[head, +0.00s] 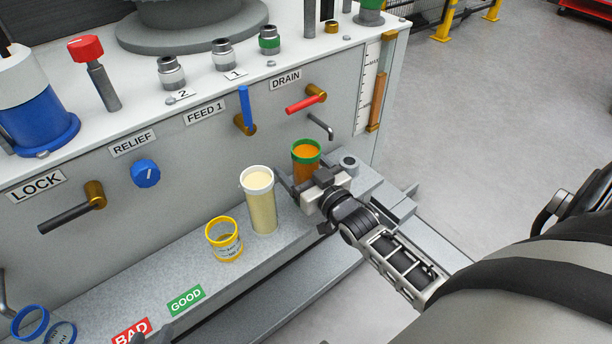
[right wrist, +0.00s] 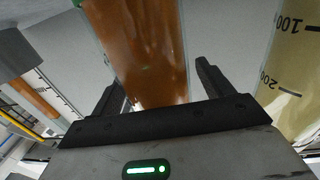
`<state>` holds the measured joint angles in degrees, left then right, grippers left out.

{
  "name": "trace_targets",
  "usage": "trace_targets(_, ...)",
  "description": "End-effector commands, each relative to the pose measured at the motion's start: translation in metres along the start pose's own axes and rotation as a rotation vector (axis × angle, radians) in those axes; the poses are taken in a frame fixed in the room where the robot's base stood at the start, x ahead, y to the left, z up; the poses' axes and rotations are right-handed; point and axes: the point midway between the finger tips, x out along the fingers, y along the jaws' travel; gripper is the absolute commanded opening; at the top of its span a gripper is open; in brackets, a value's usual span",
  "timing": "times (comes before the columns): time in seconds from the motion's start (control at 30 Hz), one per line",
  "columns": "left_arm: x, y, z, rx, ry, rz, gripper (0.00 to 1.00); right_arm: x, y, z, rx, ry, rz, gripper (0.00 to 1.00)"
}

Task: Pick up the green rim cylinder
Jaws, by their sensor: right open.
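The green rim cylinder (head: 306,163), a clear tube of orange liquid, stands upright on the grey ledge beside a taller cream-filled cylinder. My right gripper (head: 304,187) is at it from the front and hides its lower part. In the right wrist view, the orange-filled cylinder (right wrist: 145,50) stands between the two spread fingers of the right gripper (right wrist: 160,84). A gap shows beside the right-hand finger, and the jaws are not closed on it. A dark shape, perhaps my left gripper (head: 152,338), shows at the bottom edge; its fingers cannot be made out.
The cream-filled cylinder (head: 261,205) stands close left of the right gripper. A yellow-rimmed cup (head: 224,240) and blue-rimmed pieces (head: 30,322) are further left. The red drain handle (head: 303,104) and a bent spout (head: 321,126) are above the cylinder. Ledge around the GOOD label (head: 186,300) is clear.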

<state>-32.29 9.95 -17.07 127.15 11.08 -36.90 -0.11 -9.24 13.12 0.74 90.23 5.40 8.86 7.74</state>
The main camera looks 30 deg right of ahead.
Motion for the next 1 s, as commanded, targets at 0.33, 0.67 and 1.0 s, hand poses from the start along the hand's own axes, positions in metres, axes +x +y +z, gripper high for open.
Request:
trace_targets(0.33, -0.001, 0.001, 0.006, -0.002, -0.016, 0.001, 0.36, -0.001, 0.0, 0.0, 0.0, 0.001, 0.0, 0.19)
trace_targets(0.67, -0.001, -0.003, 0.008, -0.002, -0.03, -0.007, 0.36, 0.0, 0.0, -0.007, -0.001, 0.006, 0.0, 0.19)
trace_targets(1.0, -0.007, -0.01, 0.001, 0.004, -0.094, -0.035, 0.36, -0.017, -0.005, -0.058, 0.001, 0.005, 0.0, 0.19)
